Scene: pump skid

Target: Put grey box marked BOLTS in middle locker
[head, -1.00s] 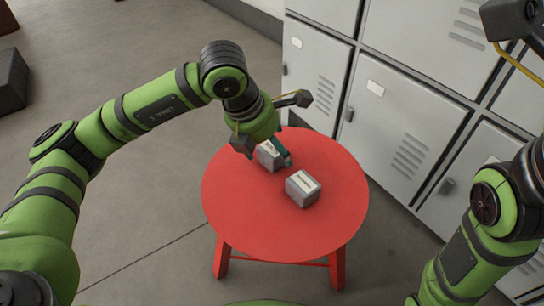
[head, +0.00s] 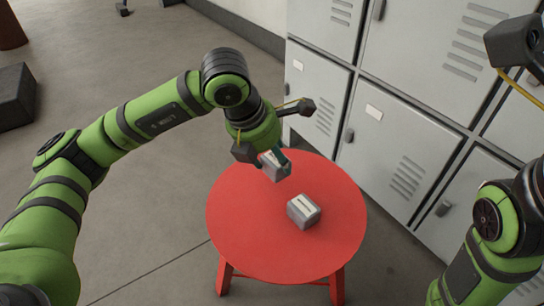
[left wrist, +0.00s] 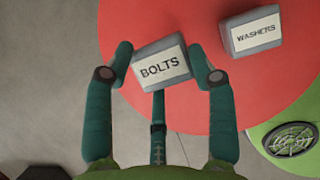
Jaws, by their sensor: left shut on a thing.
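The grey box marked BOLTS (left wrist: 163,68) is between the fingers of my left gripper (left wrist: 165,72) in the left wrist view, its white label facing the camera. In the head view, my left gripper (head: 273,163) is shut on this box (head: 276,171) at the far left edge of the red table. The lockers are grey with closed doors; one door (head: 385,140) with a white label and vents stands behind the table. My right arm shows at the right edge of the head view, but its fingers are out of view.
A second grey box, marked WASHERS (left wrist: 254,32), sits on the round red table (head: 250,225); it also shows in the head view (head: 304,211). The table stands close in front of the lockers. A dark block (head: 14,97) lies on the floor at far left.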

